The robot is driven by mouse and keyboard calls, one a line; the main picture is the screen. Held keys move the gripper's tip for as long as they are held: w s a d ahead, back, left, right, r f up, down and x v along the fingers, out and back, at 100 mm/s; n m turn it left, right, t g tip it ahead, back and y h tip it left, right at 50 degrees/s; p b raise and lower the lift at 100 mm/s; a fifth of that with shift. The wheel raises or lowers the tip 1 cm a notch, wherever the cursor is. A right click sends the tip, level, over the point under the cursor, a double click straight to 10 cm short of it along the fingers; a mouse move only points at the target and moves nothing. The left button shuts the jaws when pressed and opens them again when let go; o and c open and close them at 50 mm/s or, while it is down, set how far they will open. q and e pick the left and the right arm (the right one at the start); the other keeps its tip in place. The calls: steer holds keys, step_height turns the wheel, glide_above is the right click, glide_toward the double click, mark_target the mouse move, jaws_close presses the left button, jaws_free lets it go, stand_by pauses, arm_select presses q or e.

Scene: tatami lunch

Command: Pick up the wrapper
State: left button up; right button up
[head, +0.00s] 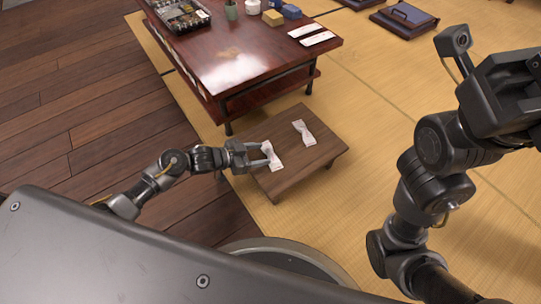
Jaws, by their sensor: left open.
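Two small white, pinched wrappers lie on a low brown wooden table. The nearer wrapper (273,157) is at the table's left part, and the farther wrapper (303,132) is to its right and further back. My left gripper (262,157) is open at the left side of the nearer wrapper, with its fingertips close to or at it; I cannot tell whether they touch. My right gripper (518,92) is raised at the right edge, far from both wrappers, and its fingertips do not show clearly.
The low brown table (290,180) stands on yellow tatami (400,150). Behind it is a larger glossy table (230,70) with a compartmented box (180,14), a yellow block (273,18) and white cards (312,35). Dark cushions (405,18) lie at the back right.

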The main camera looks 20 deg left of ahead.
mark_target(270, 152)
arm_select(q)
steer(key=b+x, duration=0.3)
steer(key=x, duration=0.1)
steer(key=shift+w+f+b, duration=0.25)
steer(key=shift+f+b, duration=0.05)
steer(key=shift+b, duration=0.1)
steer(key=shift+w+d, duration=0.2)
steer(key=shift+d, duration=0.05)
steer(key=c, duration=1)
